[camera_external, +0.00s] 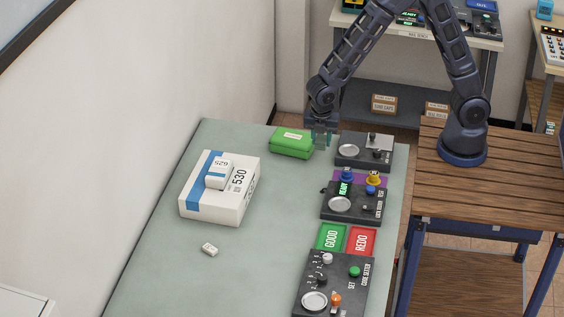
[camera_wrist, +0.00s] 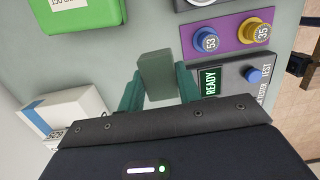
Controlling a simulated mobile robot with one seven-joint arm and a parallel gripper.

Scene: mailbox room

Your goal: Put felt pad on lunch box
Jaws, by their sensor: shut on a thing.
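The lunch box looks to be the green box (camera_external: 291,142) with a pale label at the far end of the table; part of it shows at the top left of the wrist view (camera_wrist: 82,14). My gripper (camera_external: 321,138) is just right of this box in the external view. In the wrist view its teal fingers are shut on a small grey-green block (camera_wrist: 157,74), which I take to be the felt pad. The pad is apart from the green box. The external view does not show the pad clearly, and its height above the table is hard to tell.
Right of my gripper stands a black device (camera_external: 364,150) with a round plate. A purple strip with knobs (camera_external: 375,178), a black READY tester (camera_external: 352,203) and green and red pads (camera_external: 345,239) line the right edge. A white carton (camera_external: 212,205) stands left; the table's middle is clear.

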